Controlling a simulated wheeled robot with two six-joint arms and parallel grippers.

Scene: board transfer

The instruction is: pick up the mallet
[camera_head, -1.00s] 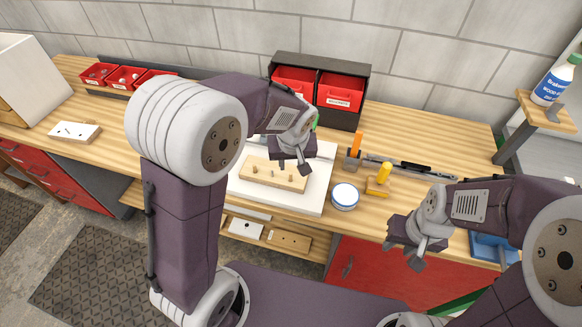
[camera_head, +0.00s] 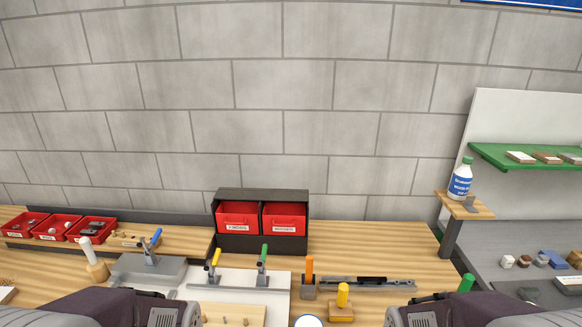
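Several upright-handled tools stand on the wooden bench, and I cannot tell for certain which one is the mallet. One has an orange handle (camera_head: 309,266) rising from a grey block. To its right and nearer, a yellow handle (camera_head: 342,295) rises from a yellow-brown block. At the left, a white handle (camera_head: 86,248) rises from a wooden block. Only parts of my two arms show along the bottom edge. Both grippers are outside the picture, so what they hold is hidden.
A black rack with red bins (camera_head: 239,219) stands behind the white board (camera_head: 275,279). A grey rail (camera_head: 380,282) lies right of the orange-handled tool. A white bottle (camera_head: 460,181) stands on a small wooden shelf at right. A round white lid (camera_head: 308,321) is cut off below.

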